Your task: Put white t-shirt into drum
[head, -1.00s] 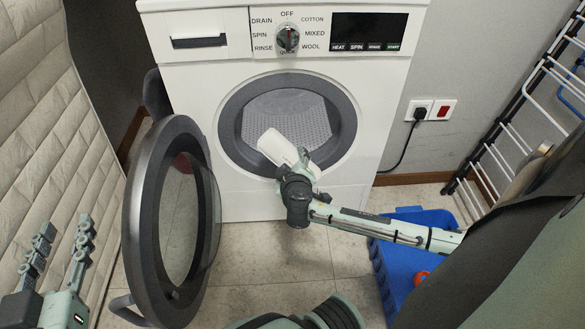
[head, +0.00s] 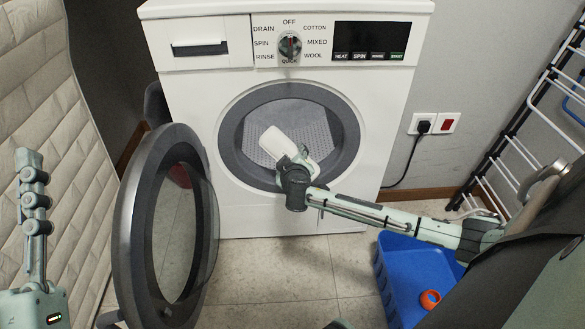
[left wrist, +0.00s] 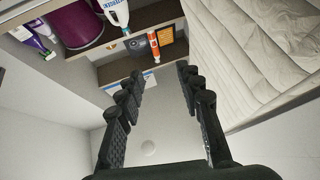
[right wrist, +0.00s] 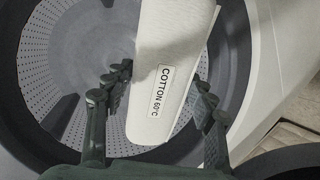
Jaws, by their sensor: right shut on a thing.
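The white t-shirt (head: 278,143) is a rolled white bundle held at the washer's round opening. In the right wrist view the t-shirt (right wrist: 170,70) carries a label reading COTTON 60°C. My right gripper (head: 296,160) is shut on it, with a finger on each side in the right wrist view (right wrist: 158,95). The perforated grey drum (head: 300,125) lies behind the t-shirt, which covers part of it. I cannot tell how far inside the bundle reaches. My left gripper (left wrist: 160,95) is open and empty, away at the left by the padded wall.
The washer door (head: 125,235) stands open to the left of the opening. A blue basket (head: 400,270) with an orange-red item (head: 430,299) sits on the floor at right. A drying rack (head: 520,130) leans at the right wall. Shelves with bottles (left wrist: 117,12) show in the left wrist view.

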